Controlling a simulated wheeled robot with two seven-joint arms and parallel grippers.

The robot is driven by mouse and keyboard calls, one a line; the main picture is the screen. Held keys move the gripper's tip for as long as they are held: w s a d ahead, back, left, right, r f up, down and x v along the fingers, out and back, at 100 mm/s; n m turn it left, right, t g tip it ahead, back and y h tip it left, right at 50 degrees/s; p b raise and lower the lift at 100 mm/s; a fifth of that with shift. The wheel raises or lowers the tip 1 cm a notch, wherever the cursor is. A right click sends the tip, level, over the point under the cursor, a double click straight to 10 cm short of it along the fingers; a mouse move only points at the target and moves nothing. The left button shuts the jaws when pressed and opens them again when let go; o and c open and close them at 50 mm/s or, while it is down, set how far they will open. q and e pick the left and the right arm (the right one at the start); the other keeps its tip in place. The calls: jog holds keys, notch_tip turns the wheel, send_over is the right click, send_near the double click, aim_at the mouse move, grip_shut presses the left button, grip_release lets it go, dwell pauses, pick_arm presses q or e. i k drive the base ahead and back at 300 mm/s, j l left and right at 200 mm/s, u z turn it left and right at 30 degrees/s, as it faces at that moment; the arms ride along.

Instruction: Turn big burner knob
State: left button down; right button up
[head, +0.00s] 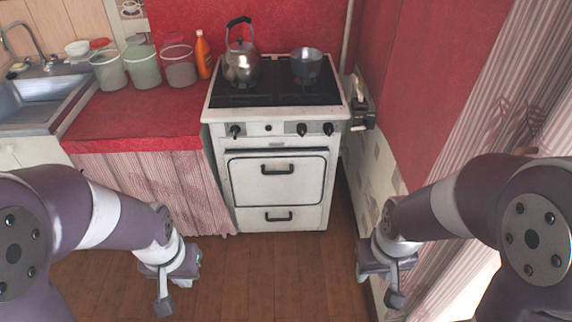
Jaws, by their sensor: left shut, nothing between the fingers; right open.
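A white stove (278,205) with a black cooktop stands ahead of me. Its front panel carries a black knob (235,131) at the left and two black knobs at the right, one more inward (302,129) and one near the edge (328,128). I cannot tell from their size which is the big burner knob. My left gripper (165,304) is shut and empty, low in front of the red counter, apart from the stove. My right gripper (396,299) is open and empty, low at the right, also apart from the stove.
A kettle (241,66) and a metal pot (306,68) stand on the cooktop. The red counter (140,117) at the left holds several containers and an orange bottle (203,55). A wall device (362,106) is right of the stove. The wooden floor (270,265) before the stove is clear.

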aim_at(301, 128)
jog(key=i+l, duration=0.15)
jog(key=i, duration=0.4)
jog(key=i+l, duration=0.2)
jog(key=i, duration=0.4)
jog(key=i+l, duration=0.15)
jog(key=i, duration=0.4)
